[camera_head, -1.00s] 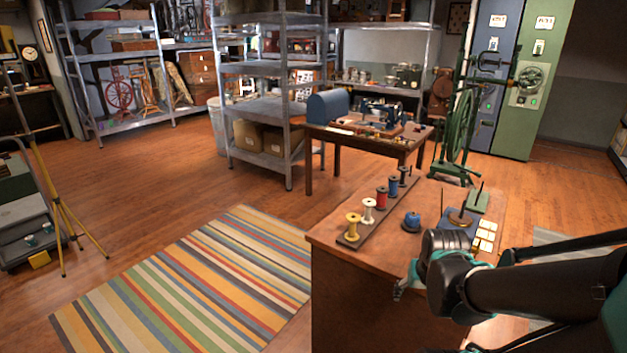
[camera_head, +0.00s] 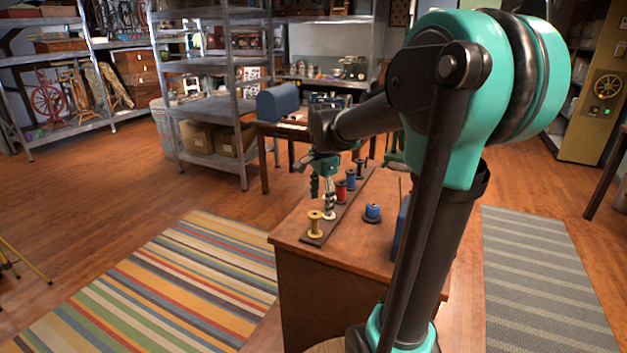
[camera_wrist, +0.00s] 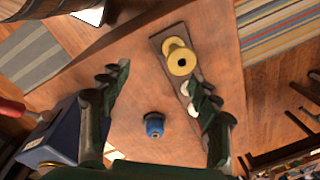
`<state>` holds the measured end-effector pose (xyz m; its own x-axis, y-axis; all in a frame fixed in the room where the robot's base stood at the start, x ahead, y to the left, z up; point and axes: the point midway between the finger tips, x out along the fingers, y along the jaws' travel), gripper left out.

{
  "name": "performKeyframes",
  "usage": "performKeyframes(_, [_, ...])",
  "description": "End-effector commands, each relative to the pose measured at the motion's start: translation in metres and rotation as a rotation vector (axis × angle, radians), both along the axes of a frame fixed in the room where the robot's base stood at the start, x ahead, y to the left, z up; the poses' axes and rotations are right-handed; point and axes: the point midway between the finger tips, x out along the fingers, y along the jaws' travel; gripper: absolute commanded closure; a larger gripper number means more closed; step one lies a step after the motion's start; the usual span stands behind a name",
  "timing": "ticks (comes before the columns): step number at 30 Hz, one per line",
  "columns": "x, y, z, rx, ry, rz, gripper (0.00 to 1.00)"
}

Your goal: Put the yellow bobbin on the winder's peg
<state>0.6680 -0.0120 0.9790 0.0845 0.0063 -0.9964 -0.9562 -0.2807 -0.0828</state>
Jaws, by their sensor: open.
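The yellow bobbin (camera_head: 315,224) stands upright at the near end of a dark rack strip (camera_head: 340,213) on the wooden workbench. In the wrist view the yellow bobbin (camera_wrist: 180,57) shows from above, a little beyond and between the fingertips, apart from them. My gripper (camera_head: 322,188) is open and empty, above the rack near the yellow and white bobbins. In the wrist view my gripper (camera_wrist: 158,76) has its fingers wide apart. A blue block (camera_head: 402,228), perhaps the winder, is mostly hidden behind my arm; a similar blue block (camera_wrist: 55,138) shows at left in the wrist view. Its peg is unclear.
White (camera_head: 329,205), red (camera_head: 341,191) and blue (camera_head: 350,179) bobbins stand behind the yellow one on the rack. Another blue bobbin (camera_head: 372,212) stands loose on the bench (camera_head: 340,250). A striped rug (camera_head: 180,290) covers the floor to the left.

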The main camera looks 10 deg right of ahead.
Motion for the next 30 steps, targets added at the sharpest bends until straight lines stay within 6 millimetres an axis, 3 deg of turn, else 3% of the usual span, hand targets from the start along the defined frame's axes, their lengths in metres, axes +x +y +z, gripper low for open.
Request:
performKeyframes(4, [0.028,0.008,0.028,0.010,0.053,-0.229,0.37])
performKeyframes(11, [0.042,0.012,0.042,0.010,0.086,-0.385,0.37])
performKeyframes(17, [0.042,0.012,0.032,0.010,0.085,-0.392,0.37])
performKeyframes(30, [0.042,0.012,-0.016,0.010,0.085,-0.390,0.37])
